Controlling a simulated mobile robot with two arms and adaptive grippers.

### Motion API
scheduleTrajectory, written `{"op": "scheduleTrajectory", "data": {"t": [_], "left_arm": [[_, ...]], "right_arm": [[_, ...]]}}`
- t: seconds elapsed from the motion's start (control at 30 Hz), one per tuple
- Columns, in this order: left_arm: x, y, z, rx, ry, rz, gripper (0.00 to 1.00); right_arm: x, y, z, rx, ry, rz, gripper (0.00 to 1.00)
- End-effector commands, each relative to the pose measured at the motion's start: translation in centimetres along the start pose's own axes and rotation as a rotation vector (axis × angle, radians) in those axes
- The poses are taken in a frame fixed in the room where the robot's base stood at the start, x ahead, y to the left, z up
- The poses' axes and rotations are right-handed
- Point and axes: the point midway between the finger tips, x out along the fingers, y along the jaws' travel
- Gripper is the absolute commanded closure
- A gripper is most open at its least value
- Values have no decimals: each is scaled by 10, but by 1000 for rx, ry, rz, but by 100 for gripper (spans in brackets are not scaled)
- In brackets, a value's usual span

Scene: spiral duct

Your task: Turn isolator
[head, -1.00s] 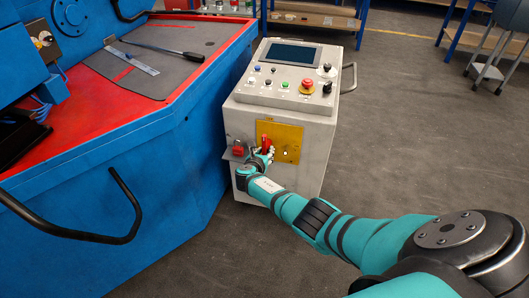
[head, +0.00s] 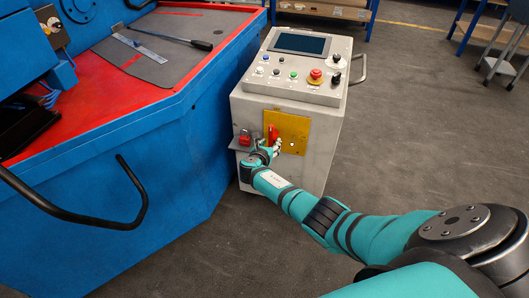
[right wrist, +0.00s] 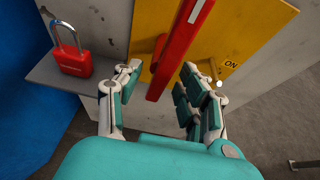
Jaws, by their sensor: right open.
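The isolator is a red bar handle (right wrist: 180,48) on a yellow plate (head: 291,129) on the front of the grey control cabinet. In the head view the handle (head: 272,133) stands roughly upright. My right gripper (right wrist: 163,88) is open, with one finger on each side of the handle in the right wrist view. A gap shows between the fingers and the bar. The word "ON" is printed on the plate to the right of the handle. My left gripper is not in view.
A red padlock (right wrist: 73,60) with an open-looking shackle stands on a small grey shelf (right wrist: 52,76) left of the plate. The cabinet (head: 247,108) has buttons, a screen and a red emergency stop (head: 315,75) on top. A blue machine (head: 150,160) stands close on the left.

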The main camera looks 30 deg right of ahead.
Motion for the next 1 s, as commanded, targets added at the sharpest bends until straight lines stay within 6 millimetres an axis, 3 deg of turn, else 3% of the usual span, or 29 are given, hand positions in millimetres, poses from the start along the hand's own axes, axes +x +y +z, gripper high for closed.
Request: {"op": "scheduleTrajectory", "data": {"t": [0.53, 0.7, 1.0], "left_arm": [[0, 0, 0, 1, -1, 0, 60], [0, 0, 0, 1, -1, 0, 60], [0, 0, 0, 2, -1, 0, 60]], "right_arm": [[-91, -1, -1, -1, 3, 0, 60], [-102, -1, 0, -1, 3, -2, 60], [-103, -1, 0, -1, 2, -2, 60]]}}
